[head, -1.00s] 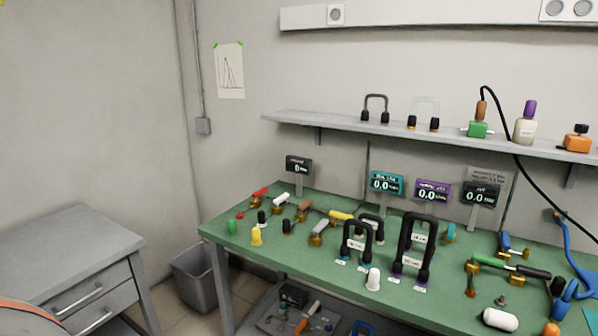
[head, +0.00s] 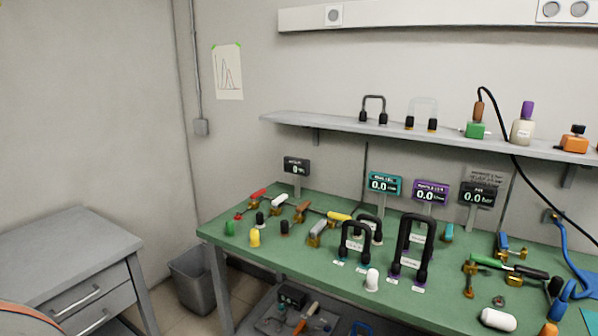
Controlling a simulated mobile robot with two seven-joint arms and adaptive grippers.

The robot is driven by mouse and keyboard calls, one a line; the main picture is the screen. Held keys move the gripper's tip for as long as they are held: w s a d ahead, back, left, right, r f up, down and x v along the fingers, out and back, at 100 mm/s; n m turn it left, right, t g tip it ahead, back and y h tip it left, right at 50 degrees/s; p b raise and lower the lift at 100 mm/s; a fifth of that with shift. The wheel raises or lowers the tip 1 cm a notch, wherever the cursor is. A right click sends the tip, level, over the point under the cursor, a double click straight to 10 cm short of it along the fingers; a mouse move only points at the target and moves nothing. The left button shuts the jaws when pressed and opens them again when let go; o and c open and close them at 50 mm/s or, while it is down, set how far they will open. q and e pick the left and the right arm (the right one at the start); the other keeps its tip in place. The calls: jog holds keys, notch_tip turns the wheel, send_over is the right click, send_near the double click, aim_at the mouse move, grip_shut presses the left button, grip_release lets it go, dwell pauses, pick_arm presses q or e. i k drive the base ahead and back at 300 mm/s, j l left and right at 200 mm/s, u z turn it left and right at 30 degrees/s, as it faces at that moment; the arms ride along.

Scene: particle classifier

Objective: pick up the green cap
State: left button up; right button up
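The green cap (head: 230,228) is a small upright cylinder on the green workbench (head: 300,255), close to its left front corner. A yellow cap (head: 255,238) stands to its right and a small black piece (head: 260,219) stands just behind that. Nothing touches the green cap and it is fully visible. Neither of my grippers is in view.
Several valves with coloured handles (head: 301,210) stand behind the caps. Black U-shaped handles (head: 414,245) and a white cap (head: 372,280) are further right. A grey drawer cabinet (head: 80,260) and a bin (head: 194,278) stand left of the bench. A shelf (head: 340,124) runs above.

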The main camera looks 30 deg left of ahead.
aim_at(230, 224)
jog(key=u, duration=1.45)
jog(key=z, duration=0.7)
jog(key=i+j+z, duration=0.15)
jog(key=j+z, duration=0.3)
jog(key=i+j+z, duration=0.1)
jog(key=j+z, duration=0.65)
jog(key=j, duration=0.6)
jog(key=j+z, duration=0.1)
jog(key=j, duration=0.9)
jog(key=k, duration=0.05)
